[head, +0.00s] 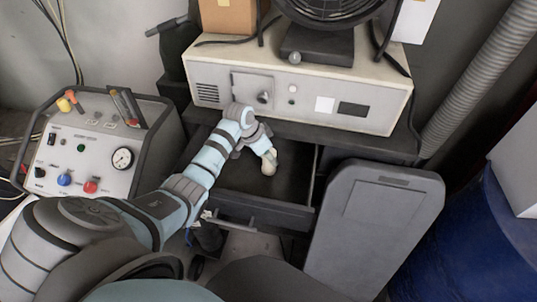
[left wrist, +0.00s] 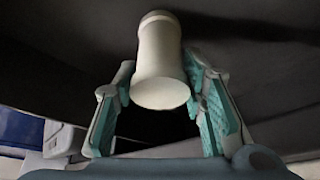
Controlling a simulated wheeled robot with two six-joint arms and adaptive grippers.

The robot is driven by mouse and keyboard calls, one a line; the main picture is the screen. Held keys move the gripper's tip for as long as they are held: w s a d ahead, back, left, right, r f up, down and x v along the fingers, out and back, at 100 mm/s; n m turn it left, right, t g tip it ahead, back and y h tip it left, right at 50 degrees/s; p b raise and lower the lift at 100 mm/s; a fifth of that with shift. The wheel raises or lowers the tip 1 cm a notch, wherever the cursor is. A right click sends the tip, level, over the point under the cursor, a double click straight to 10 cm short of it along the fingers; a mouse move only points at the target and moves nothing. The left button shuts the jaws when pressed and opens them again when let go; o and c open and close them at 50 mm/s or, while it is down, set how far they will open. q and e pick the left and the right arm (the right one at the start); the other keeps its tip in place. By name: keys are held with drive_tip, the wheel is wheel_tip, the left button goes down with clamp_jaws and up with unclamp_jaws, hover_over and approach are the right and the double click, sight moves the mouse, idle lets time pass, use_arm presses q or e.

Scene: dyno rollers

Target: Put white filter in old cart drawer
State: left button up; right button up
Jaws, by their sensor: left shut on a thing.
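The white filter (head: 269,164) is a small pale cylinder, seen inside the open drawer area in the head view. The left wrist view shows it (left wrist: 160,62) between the fingertips, its round end facing the camera. My left gripper (head: 262,147) is shut on the filter; its teal-padded fingers show in the left wrist view (left wrist: 160,85). The dark cart drawer (head: 228,178) is pulled open below the white machine. Gripper and filter are over or inside it; I cannot tell whether the filter touches the drawer floor. My right gripper is not in view.
A white machine (head: 300,92) with a fan (head: 330,8) stands on the cart above the drawer. A control box (head: 85,150) is at left. A grey panel (head: 375,225) stands close to the drawer's right side. A blue barrel (head: 480,245) is at far right.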

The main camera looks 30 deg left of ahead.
use_arm(q)
drive_tip(key=o, duration=0.9)
drive_tip(key=shift+f, duration=0.15)
drive_tip(key=o, duration=0.3)
drive_tip(key=shift+w, duration=0.15)
drive_tip(key=shift+o, duration=0.4)
drive_tip(key=shift+w+d+f, duration=0.1)
drive_tip(key=shift+w, duration=0.05)
drive_tip(key=p+v, duration=0.2)
drive_tip(key=v, duration=1)
drive_tip(key=shift+r, duration=0.4)
drive_tip(key=shift+f, duration=0.1)
